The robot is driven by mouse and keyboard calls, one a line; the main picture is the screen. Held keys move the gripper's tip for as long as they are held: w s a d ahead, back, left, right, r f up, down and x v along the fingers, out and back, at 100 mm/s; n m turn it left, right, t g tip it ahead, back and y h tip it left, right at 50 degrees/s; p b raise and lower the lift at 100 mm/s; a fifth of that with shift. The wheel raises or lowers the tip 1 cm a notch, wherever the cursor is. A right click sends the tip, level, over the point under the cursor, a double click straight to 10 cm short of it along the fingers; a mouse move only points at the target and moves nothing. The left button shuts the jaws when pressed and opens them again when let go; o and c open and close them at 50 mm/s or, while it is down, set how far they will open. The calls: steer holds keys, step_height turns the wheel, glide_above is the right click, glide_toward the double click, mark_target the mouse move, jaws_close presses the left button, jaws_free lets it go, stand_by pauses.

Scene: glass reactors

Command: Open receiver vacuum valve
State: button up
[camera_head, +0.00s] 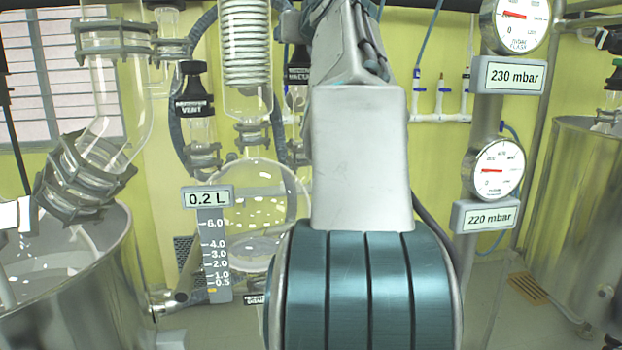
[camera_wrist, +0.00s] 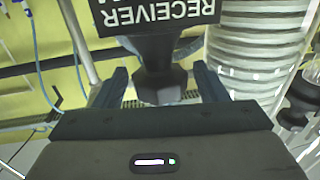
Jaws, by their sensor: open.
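The receiver vacuum valve shows in the wrist view as a black faceted knob (camera_wrist: 160,82) with a black label (camera_wrist: 150,12) reading "RECEIVER" upside down. My gripper (camera_wrist: 160,84) is open, with one dark finger on each side of the knob; clear gaps show between fingers and knob. In the head view, a black valve top marked "VACU" (camera_head: 298,75) shows beside my arm, partly hidden by it. My gripper is hidden behind my arm there. The round glass receiver (camera_head: 262,205) is below.
A black vent valve (camera_head: 192,88) stands left of the vacuum valve. A glass coil condenser (camera_head: 245,45) is between them. Two gauges at right carry signs reading 230 mbar (camera_head: 515,76) and 220 mbar (camera_head: 486,216). Steel vessels stand at left (camera_head: 95,300) and right (camera_head: 575,210).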

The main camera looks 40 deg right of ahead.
steer(key=shift+r+m+g+h+p, duration=0.2)
steer(key=shift+m+g+h+p, duration=0.4)
steer(key=shift+m+h+p, duration=0.35)
steer(key=shift+d+h+p, duration=0.1)
steer(key=shift+h+p, duration=0.45)
steer(key=shift+f+m+g+h+p, duration=0.1)
steer(key=shift+m+g+h+p, duration=1.65)
steer(key=shift+p, duration=0.65)
steer(key=shift+a+f+b, duration=0.2)
steer(key=shift+a+b, duration=0.1)
steer(key=shift+b+v, duration=0.45)
steer(key=shift+v, duration=0.65)
steer(key=b+v, duration=0.4)
steer(key=v, duration=0.7)
steer(key=s+f+n+g+y+p, duration=0.2)
steer(key=f+g+y+p, duration=0.1)
steer(key=f, duration=1)
steer(key=s+d+f+n+g+y+p, duration=0.1)
steer(key=s+f+n+g+y+p, duration=0.1)
steer(key=f, duration=1.1)
steer(key=shift+s+f+g+y+p, duration=0.4)
steer(key=shift+s+g+y+p, duration=0.15)
steer(key=shift+g+y+p, duration=0.65)
